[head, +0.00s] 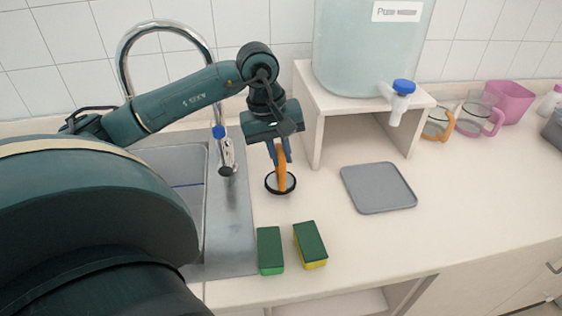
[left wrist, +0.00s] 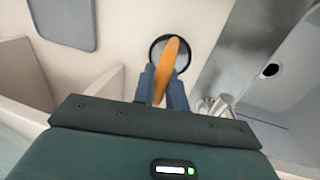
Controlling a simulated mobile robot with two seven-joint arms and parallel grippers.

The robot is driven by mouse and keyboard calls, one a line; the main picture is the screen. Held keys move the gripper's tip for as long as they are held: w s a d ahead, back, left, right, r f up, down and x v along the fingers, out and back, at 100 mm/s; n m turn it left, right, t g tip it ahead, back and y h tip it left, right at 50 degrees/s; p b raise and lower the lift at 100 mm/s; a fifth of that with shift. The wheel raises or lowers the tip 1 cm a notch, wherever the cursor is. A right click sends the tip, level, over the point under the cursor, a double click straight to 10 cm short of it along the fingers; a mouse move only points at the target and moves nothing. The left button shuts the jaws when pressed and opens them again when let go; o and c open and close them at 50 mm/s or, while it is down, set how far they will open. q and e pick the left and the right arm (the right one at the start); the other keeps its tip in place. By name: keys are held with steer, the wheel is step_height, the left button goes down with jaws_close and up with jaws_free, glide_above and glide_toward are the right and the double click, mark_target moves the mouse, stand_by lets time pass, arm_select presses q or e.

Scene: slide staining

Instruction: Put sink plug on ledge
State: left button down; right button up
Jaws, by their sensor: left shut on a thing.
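The sink plug (head: 267,184) is a round disc with a black rim and an upright orange handle. My left gripper (head: 281,156) points down and is shut on the orange handle. In the head view the plug is over the pale counter just right of the sink's steel edge. I cannot tell whether it touches the counter or hangs slightly above it. In the left wrist view the plug's black rim (left wrist: 153,50) shows behind the handle, between the blue fingers (left wrist: 163,82). My right gripper is not in view.
The sink (head: 230,250) with its tall faucet (head: 228,155) lies left of the plug. Two green sponges (head: 270,250) (head: 310,243) lie nearer the front. A grey mat (head: 378,187) lies to the right. A white stand (head: 312,130) holds a water dispenser (head: 365,50) behind. Mugs (head: 472,118) stand back right.

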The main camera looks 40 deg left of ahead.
arm_select(q)
steer(key=shift+f, duration=1.4)
steer(key=shift+f, duration=0.25)
steer(key=c, duration=1.4)
jaws_free()
steer(key=shift+r, duration=0.1)
steer(key=shift+c, duration=0.2)
step_height(320, 180, up, 12)
steer(key=s+a, duration=0.1)
steer(key=shift+s+a, duration=0.25)
steer(key=shift+s, duration=0.15)
